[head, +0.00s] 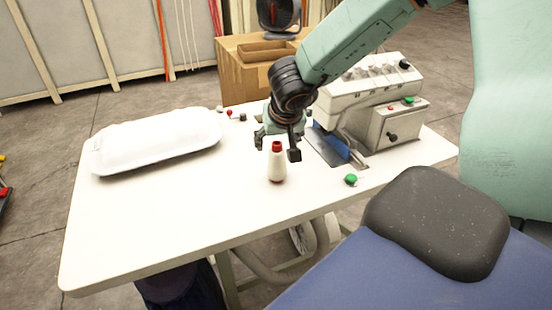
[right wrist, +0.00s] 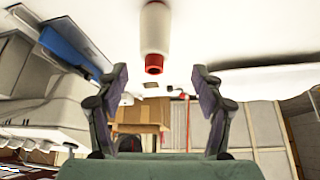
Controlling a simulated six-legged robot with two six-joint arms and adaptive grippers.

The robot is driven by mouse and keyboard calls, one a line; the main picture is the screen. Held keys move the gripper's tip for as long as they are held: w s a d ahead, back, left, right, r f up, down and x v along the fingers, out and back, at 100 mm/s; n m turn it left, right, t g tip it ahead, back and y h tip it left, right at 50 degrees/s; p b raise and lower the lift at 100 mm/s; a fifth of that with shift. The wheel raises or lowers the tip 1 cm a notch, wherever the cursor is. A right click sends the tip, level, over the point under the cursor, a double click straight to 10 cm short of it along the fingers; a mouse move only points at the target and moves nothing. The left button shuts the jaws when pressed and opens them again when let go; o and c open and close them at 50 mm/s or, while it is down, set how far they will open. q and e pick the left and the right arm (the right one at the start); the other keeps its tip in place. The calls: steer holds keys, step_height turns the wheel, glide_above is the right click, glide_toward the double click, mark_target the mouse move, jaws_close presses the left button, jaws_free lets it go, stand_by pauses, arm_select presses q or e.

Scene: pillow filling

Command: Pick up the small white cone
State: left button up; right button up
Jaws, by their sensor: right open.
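The small white cone (head: 277,167) with a red top stands upright on the white table (head: 190,215). My right gripper (head: 277,147) is open, with its fingers around the level of the cone's red top in the head view. In the right wrist view, which is upside down, the cone (right wrist: 155,30) is just past the open fingertips (right wrist: 160,74) and lines up with the gap between them. Nothing is between the fingers. My left gripper is not in view.
A white pillow (head: 155,138) lies at the table's left. A sewing machine (head: 372,108) with a blue plate (head: 329,143) stands at the right. A green button (head: 351,179) is near the front edge. A cardboard box (head: 240,75) is behind. The front left tabletop is clear.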

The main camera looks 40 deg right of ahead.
mark_target(278, 150)
steer(key=shift+w+d+f, duration=0.1)
steer(key=shift+w+f, duration=0.05)
steer(key=shift+f, duration=0.2)
steer(key=x, duration=0.2)
steer(key=b+x, duration=0.2)
steer(key=x, duration=0.1)
steer(key=shift+d+f, duration=0.3)
steer(key=shift+d, duration=0.1)
steer(key=shift+d+f+b, duration=0.25)
steer(key=shift+f+b, duration=0.25)
steer(key=shift+f, duration=0.05)
steer(key=shift+w+f, duration=0.2)
steer(key=shift+w, duration=0.3)
steer(key=shift+c, duration=1.3)
steer(key=shift+s+r, duration=0.15)
steer(key=shift+s, duration=0.15)
steer(key=c, duration=0.4)
steer(key=shift+w+a, duration=0.1)
steer(key=shift+w, duration=0.1)
steer(key=c, duration=0.7)
steer(key=shift+o, duration=0.2)
